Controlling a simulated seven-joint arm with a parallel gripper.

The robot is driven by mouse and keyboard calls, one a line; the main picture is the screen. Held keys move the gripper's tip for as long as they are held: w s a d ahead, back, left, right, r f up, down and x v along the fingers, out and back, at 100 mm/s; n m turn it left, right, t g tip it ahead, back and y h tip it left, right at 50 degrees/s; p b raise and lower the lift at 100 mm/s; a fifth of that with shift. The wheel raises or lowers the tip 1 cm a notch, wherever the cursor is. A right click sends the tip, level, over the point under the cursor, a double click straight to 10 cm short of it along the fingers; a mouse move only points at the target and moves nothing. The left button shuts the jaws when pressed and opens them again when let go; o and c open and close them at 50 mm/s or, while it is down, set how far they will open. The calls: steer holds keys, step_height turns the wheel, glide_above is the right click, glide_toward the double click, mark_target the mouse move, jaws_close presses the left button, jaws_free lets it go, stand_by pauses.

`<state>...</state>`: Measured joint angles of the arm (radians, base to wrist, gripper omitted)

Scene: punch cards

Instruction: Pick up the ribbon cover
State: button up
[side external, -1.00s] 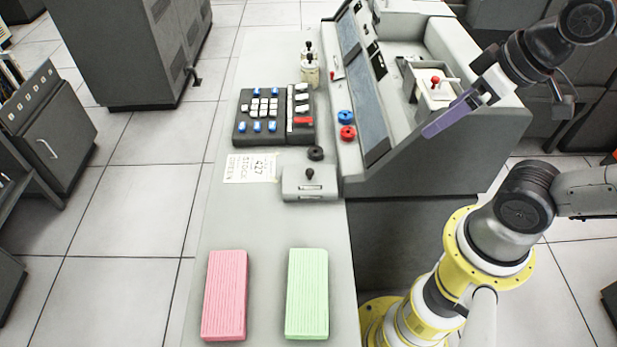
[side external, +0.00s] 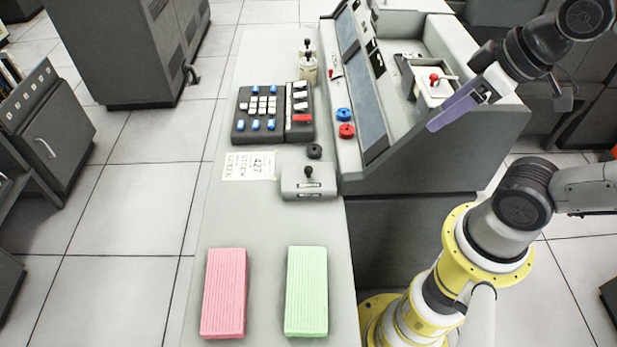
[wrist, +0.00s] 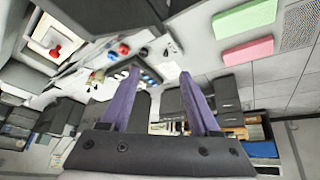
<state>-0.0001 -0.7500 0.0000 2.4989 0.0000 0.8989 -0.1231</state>
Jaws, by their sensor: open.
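A part with a red knob (side external: 434,77) sits in a white-lined recess on top of the grey console; it looks like the ribbon cover, though I cannot be sure. In the wrist view its red knob (wrist: 55,50) shows at the upper left, in a pale square frame. My gripper (side external: 436,125) has purple fingers and hangs over the console's right side, in front of and below the recess in the picture. In the wrist view my gripper (wrist: 159,77) is open with nothing between its fingers.
A pink card stack (side external: 223,293) and a green card stack (side external: 306,291) lie on the desk's front. A keypad (side external: 262,112), a small grey box with a lever (side external: 309,182) and a paper sheet (side external: 249,166) are behind them. The console's raised sloping panel (side external: 367,85) stands beside my gripper.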

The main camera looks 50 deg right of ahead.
step_height(320, 180, up, 3)
steer(key=w+n, duration=0.2)
steer(key=n, duration=0.1)
steer(key=n+g, duration=0.6)
steer(key=n, duration=0.8)
glide_above(309, 168)
steer(key=f, duration=2.6)
steer(key=shift+w+f, duration=0.25)
steer(key=shift+f, duration=0.1)
steer(key=shift+s+f, duration=0.15)
steer(key=shift+f, duration=1.3)
steer(key=shift+s+f, duration=0.1)
steer(key=shift+f, duration=1.35)
jaws_close()
